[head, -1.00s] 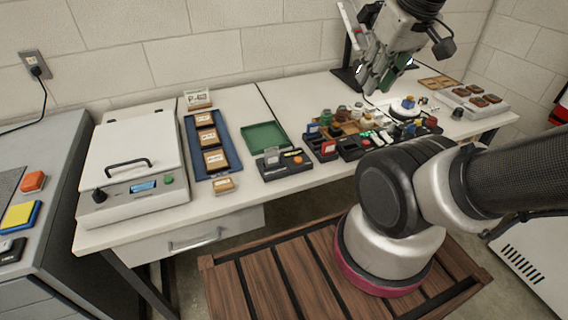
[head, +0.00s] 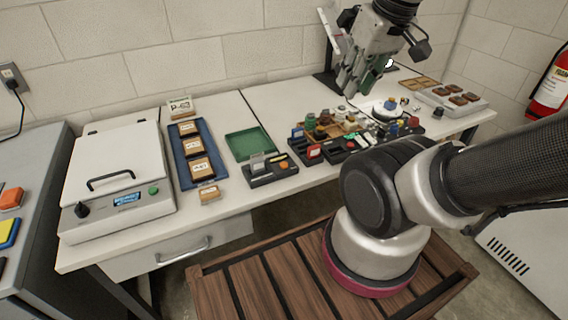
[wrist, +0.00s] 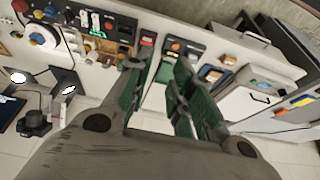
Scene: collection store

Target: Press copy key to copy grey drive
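The grey drive (head: 257,162) stands upright in a black dock (head: 262,181) on the white bench in the head view. An orange key (head: 283,166) is on the same dock, right of the drive; its label is not readable. The dock also shows in the wrist view (wrist: 192,48), beyond the fingertips. My gripper (head: 352,88) is raised above the back of the bench, behind and right of the dock, well apart from it. In the wrist view its green-padded fingers (wrist: 155,68) are apart with nothing between them.
A green tray (head: 264,139) lies behind the dock, and a blue tray (head: 183,150) with framed labels is left of it. A white lidded box (head: 113,165) stands further left. Black docks with a red drive (head: 314,152) and a blue drive (head: 297,133), plus small jars, crowd the right.

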